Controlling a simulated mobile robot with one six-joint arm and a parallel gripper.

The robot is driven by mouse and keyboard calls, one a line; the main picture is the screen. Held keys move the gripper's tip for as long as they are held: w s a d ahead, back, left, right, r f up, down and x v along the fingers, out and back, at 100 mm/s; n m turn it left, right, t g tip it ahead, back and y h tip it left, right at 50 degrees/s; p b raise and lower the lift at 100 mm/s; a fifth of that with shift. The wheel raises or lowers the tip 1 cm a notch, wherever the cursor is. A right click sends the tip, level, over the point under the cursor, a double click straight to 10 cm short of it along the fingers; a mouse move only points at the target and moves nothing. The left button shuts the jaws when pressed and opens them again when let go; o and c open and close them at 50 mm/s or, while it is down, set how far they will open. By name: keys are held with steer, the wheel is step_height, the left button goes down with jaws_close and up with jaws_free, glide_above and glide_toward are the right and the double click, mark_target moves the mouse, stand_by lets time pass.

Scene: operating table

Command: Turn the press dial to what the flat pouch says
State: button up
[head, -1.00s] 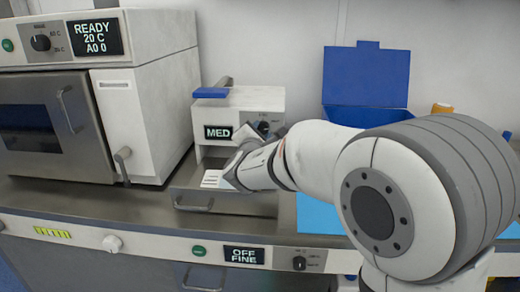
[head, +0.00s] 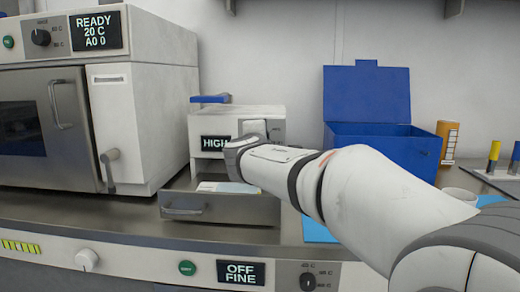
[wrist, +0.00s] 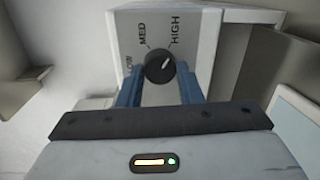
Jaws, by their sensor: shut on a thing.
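The press (head: 215,122) is a small white box with a blue lever on top, and its display reads HIGH. In the wrist view its round black dial (wrist: 159,67) sits among the marks LOW, MED and HIGH, with the white pointer towards HIGH. My gripper (wrist: 160,86) is shut on the dial, one blue finger on each side. In the head view my wrist hides the dial. A flat, pale item with a white part, perhaps the pouch (head: 228,187), lies in the open drawer below the press. Its writing is too small to read.
A steam cabinet (head: 150,120) showing READY stands to the left. An open blue box (head: 365,95) is at the back right, beside an orange container (head: 447,140). The counter's front panel display (head: 241,272) reads OFF FINE. My arm covers much of the right side.

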stand_by(0.4)
steer(key=o, duration=1)
steer(key=shift+c, duration=0.2)
steer(key=s, duration=0.7)
steer(key=shift+s+a+r, duration=0.2)
steer(key=shift+s+a, duration=0.05)
steer(key=shift+s, duration=0.1)
steer(key=shift+d, duration=0.1)
